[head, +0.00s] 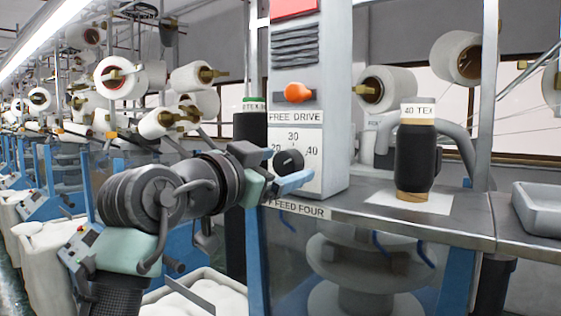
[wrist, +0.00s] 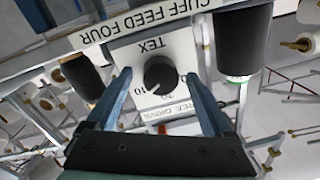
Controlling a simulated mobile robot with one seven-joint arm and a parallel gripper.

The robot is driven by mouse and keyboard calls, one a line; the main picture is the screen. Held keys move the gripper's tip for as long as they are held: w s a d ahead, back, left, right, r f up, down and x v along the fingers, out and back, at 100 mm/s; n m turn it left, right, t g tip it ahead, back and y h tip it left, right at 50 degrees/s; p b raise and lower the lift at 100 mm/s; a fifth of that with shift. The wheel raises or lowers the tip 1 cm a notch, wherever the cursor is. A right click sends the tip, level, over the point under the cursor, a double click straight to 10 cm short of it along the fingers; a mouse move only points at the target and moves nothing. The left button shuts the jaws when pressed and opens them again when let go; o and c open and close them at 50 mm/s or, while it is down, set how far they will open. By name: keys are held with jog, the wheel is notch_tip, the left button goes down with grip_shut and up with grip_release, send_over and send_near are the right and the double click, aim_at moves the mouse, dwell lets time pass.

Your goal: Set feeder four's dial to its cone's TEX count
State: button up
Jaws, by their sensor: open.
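The dial (head: 288,162) is a round black knob on a white plate marked 20, 30 and 40, above the FEED FOUR label (head: 300,208). It also shows in the wrist view (wrist: 160,75), where its pale mark points to the lower left; that picture is turned over and the numbers are partly hidden. My gripper (head: 287,182) is open at the dial, with one blue finger on each side of the knob and gaps between in the wrist view (wrist: 159,80). A black cone (head: 414,155) labelled 40 TEX stands upright on the shelf to the right.
An orange knob (head: 298,92) sits above the FREE DRIVE label on the same grey box. Another black cone (head: 250,127) with a green band stands left of the box. A grey tray (head: 540,207) lies at the far right of the shelf.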

grip_shut()
jog(key=shift+r, duration=0.1)
jog(key=shift+n, duration=0.3)
jog(key=n+p, duration=0.2)
jog(key=n, duration=0.3)
jog(key=shift+r+p, duration=0.15)
jog(key=shift+p, duration=0.15)
jog(key=n+p, duration=0.3)
jog(key=n, duration=0.3)
jog(key=shift+r+n+g, duration=0.1)
jog(key=shift+n+g, duration=0.2)
jog(key=shift+g, duration=0.1)
jog(key=n+p, duration=0.4)
jog(key=n, duration=0.1)
jog(key=shift+a+n+h, duration=0.1)
jog(key=shift+n+h, duration=0.2)
jog(key=shift+n, duration=0.1)
jog(key=n+p, duration=0.1)
jog(key=n, duration=0.1)
jog(key=n+p, duration=0.2)
jog(key=shift+n+g+h, duration=0.3)
